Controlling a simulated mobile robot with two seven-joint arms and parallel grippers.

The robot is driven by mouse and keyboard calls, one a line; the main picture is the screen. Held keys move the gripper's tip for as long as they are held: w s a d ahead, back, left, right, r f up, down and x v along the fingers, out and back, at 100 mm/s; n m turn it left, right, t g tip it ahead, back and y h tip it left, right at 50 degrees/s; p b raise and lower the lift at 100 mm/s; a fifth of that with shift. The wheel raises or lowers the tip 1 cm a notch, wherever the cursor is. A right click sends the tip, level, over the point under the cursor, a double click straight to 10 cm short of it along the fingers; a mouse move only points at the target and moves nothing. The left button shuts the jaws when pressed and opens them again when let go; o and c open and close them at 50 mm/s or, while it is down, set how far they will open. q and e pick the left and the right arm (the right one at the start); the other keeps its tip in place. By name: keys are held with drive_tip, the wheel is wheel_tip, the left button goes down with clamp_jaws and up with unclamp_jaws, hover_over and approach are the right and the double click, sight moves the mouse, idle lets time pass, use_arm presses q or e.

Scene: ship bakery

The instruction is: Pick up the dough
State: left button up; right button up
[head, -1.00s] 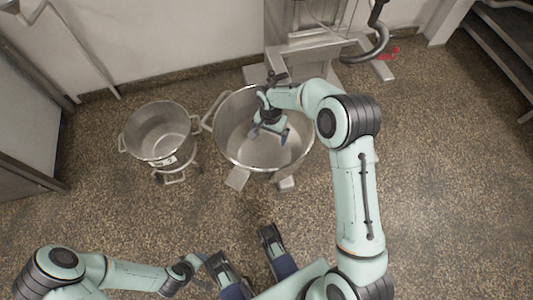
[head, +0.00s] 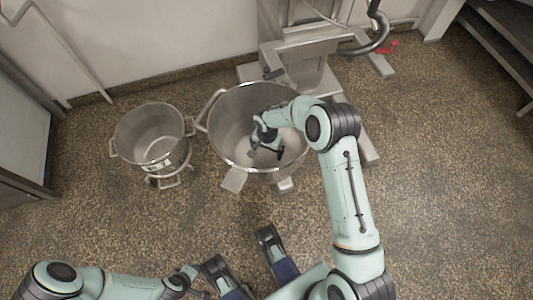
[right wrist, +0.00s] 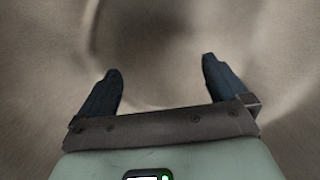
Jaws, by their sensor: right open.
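I cannot make out any dough in either view. My right gripper (head: 266,153) is inside the large steel mixing bowl (head: 222,150), near the bowl's front wall in the head view. Its fingers are apart with nothing between them. In the right wrist view the open fingers (right wrist: 160,66) face a blurred, smooth grey-beige surface that looks like the bowl's inside. My left gripper (head: 192,280) is low at the bottom edge of the head view, away from the bowl.
A smaller steel pot (head: 150,132) on a wheeled stand is left of the bowl. The mixer base (head: 300,65) and its dark curved hook (head: 375,42) stand behind the bowl. Speckled floor (head: 440,180) is clear to the right. A shelf rack (head: 505,45) is at the upper right.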

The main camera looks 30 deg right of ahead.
drive_tip(key=shift+f, duration=0.65)
drive_tip(key=shift+w+r, duration=0.1)
drive_tip(key=c, duration=1.5)
drive_tip(key=shift+c, duration=0.2)
